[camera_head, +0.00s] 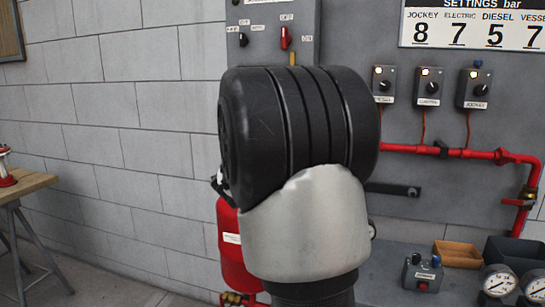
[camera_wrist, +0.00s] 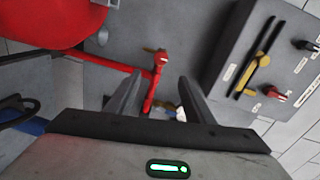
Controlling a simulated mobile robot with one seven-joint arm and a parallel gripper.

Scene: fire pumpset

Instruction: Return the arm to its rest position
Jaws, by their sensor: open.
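My gripper (camera_wrist: 157,82) shows in the wrist view with its two grey fingers spread apart and nothing between them. Beyond the fingers are a grey panel and a red pipe (camera_wrist: 156,80) with a small lever-like end; no contact with the fingers is visible. In the head view my arm's thick black and silver links fill the middle, raised in front of the wall. My gripper itself is hidden or out of frame there.
A grey control box (camera_wrist: 262,62) with a yellow handle stands right in the wrist view. In the head view, a red cylinder (camera_head: 233,250) stands behind my arm, red pipe (camera_head: 470,152) crosses the panel, and gauges (camera_head: 498,281) sit lower right. A wooden table (camera_head: 25,186) is left.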

